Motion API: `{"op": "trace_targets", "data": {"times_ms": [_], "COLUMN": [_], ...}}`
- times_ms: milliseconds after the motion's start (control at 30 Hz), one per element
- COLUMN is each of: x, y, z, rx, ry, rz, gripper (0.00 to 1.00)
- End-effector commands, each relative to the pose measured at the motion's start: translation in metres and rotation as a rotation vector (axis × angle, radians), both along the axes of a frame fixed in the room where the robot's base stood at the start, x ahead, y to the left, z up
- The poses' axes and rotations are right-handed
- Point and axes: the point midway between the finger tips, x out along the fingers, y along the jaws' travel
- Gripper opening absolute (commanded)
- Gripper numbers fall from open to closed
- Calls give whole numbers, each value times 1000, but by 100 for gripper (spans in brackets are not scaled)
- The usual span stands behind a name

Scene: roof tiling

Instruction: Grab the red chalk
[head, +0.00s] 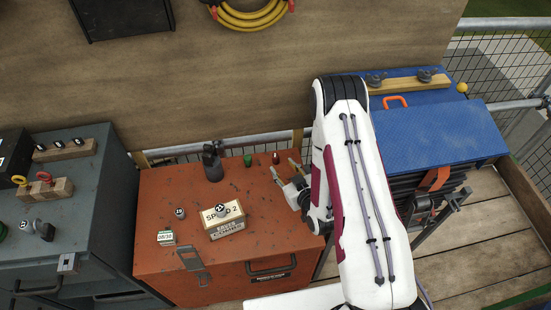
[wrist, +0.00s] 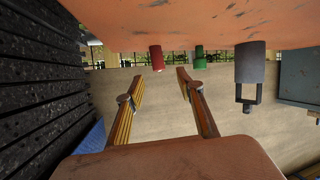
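The red chalk (head: 276,158) is a short dark red cylinder standing upright near the back right edge of the orange chest top. It also shows in the wrist view (wrist: 156,57), where the picture is upside down. My gripper (head: 285,168) is open and empty, low over the right end of the chest. In the wrist view its two fingers (wrist: 159,74) stand apart, with the red chalk just beyond their tips and roughly in line with the gap. The chalk appears clear of both fingers.
A green cylinder (head: 248,160) stands left of the red chalk, and a dark grey bottle-like object (head: 212,163) further left. A box stack (head: 226,222) is on the orange chest (head: 160,205). A wooden wall (head: 200,80) rises behind. A blue ridged case (head: 440,135) stands right.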

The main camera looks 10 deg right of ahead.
Motion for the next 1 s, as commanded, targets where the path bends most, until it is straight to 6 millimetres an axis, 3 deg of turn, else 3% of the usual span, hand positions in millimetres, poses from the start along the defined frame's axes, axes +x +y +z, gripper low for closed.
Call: {"op": "trace_targets", "data": {"times_ms": [600, 1000], "x": [23, 24], "y": [4, 5], "z": [-10, -11], "rx": [0, 0], "ry": [0, 1], "rz": [-1, 0], "gripper": [37, 37]}}
